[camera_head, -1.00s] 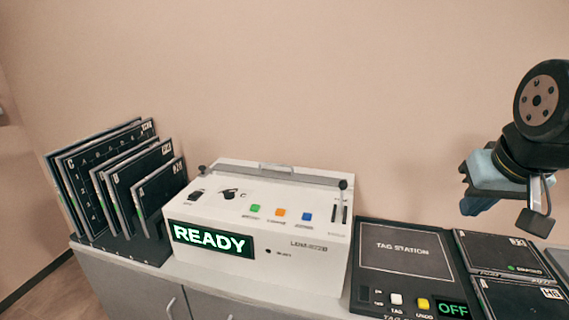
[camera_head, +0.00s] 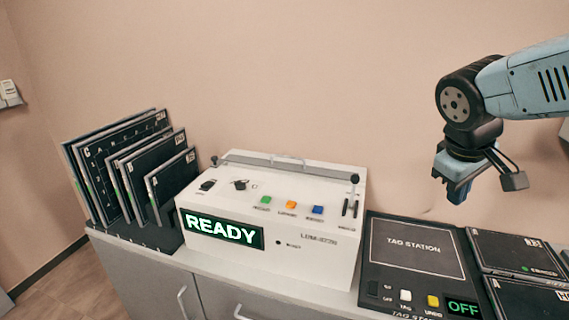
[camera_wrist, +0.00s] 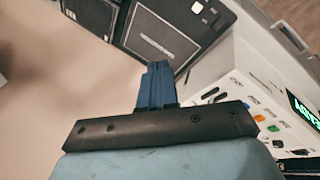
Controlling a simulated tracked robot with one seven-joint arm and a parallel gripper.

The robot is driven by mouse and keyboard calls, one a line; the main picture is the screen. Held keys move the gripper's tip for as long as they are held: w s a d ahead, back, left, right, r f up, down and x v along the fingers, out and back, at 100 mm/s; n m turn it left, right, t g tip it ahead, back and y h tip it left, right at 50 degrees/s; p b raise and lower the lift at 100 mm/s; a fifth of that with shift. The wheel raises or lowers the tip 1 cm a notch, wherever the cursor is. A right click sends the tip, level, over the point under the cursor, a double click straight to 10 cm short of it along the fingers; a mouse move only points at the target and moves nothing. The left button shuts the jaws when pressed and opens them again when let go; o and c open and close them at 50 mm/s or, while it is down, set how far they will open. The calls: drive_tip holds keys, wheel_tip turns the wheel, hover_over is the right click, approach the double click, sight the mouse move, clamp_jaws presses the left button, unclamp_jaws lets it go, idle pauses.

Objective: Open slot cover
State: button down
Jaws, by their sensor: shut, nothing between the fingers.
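The white scanner box (camera_head: 270,222) stands on the counter with a lit READY display (camera_head: 222,229). Its slot cover (camera_head: 285,168) looks like the grey strip along the top rear edge, with a small handle (camera_head: 287,158); it appears closed. Green, orange and blue buttons are on its top. My gripper (camera_head: 457,190) hangs above the tag station, right of the scanner and apart from it. In the wrist view my gripper (camera_wrist: 155,85) has its blue fingers together and empty, with the scanner (camera_wrist: 245,100) on the right.
A rack of dark panels (camera_head: 128,170) stands left of the scanner. The tag station (camera_head: 417,250), showing OFF, lies to the right, with more dark panels (camera_head: 510,252) beside it. The wall (camera_head: 250,70) is close behind; the space above the scanner is clear.

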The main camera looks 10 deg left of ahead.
drive_tip(key=w+a+f+n+t+h, duration=0.2)
drive_tip(key=w+a+f+n+h, duration=0.1)
drive_tip(key=w+a+n, duration=0.4)
drive_tip(key=w+a+f+n+t+h, duration=0.2)
drive_tip(key=w+a+n, duration=0.4)
drive_tip(key=w+a, duration=0.1)
drive_tip(key=a+f+n+t+y, duration=0.1)
drive_tip(key=a+f+n+t, duration=0.1)
drive_tip(key=a+n, duration=0.3)
drive_tip(key=a+f+n+t+y, duration=0.2)
drive_tip(key=a+f+n+t, duration=0.1)
drive_tip(key=a, duration=1)
drive_tip(key=a+f+n+t+y, duration=0.2)
drive_tip(key=a+n+t, duration=0.2)
drive_tip(key=a, duration=0.5)
drive_tip(key=shift+s+f+n, duration=0.15)
drive_tip(key=shift+n, duration=1.25)
drive_tip(key=shift+a+f+y, duration=0.1)
drive_tip(key=shift+a+y, duration=0.1)
drive_tip(key=shift+y, duration=0.1)
approach(283, 162)
drive_tip(key=w+d+r, duration=0.2)
drive_tip(key=w, duration=0.1)
drive_tip(key=shift+w+d+r, duration=0.1)
drive_tip(key=shift+d, duration=0.2)
drive_tip(key=shift+w, duration=0.1)
